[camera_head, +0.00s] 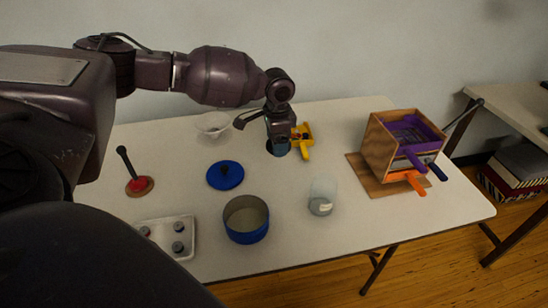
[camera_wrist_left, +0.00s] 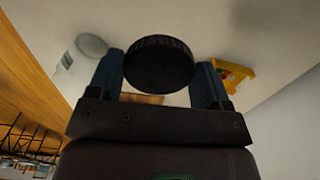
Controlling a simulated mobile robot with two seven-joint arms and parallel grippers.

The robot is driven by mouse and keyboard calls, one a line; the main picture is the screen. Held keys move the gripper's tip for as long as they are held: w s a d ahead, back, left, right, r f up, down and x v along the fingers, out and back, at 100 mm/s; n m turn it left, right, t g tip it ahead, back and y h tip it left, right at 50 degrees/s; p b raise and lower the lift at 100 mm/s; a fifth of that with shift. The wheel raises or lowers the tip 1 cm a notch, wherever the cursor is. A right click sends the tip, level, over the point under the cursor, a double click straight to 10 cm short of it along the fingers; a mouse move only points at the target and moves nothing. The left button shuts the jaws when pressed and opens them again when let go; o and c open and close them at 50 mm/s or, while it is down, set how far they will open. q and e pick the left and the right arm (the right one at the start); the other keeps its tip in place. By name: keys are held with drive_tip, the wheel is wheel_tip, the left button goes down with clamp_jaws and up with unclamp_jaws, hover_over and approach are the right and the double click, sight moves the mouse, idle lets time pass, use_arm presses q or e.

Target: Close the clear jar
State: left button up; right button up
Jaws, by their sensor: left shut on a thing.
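The clear jar (camera_head: 323,190) stands on the table right of centre, with something pale in its bottom. It also shows at the upper left of the left wrist view (camera_wrist_left: 76,58), with no lid visible on it. My left gripper (camera_head: 278,147) is behind and left of the jar in the head view. It is shut on a black round lid with a ribbed edge (camera_wrist_left: 158,62), which sits between the two blue fingers. In the head view the lid is mostly hidden by the gripper. My right gripper is not in view.
A blue pot (camera_head: 246,235) and a blue lid (camera_head: 225,175) are left of the jar. A white bowl (camera_head: 213,124) and yellow object (camera_head: 304,143) are behind. A wooden box with coloured handles (camera_head: 390,138) stands right. A white tray (camera_head: 165,252) and plunger-like tool (camera_head: 139,185) are left.

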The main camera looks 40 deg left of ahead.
use_arm(q)
wheel_tip(320, 180, up, 6)
drive_tip(key=shift+r+p, duration=0.1)
drive_tip(key=shift+p, duration=0.3)
drive_tip(key=shift+r, duration=0.35)
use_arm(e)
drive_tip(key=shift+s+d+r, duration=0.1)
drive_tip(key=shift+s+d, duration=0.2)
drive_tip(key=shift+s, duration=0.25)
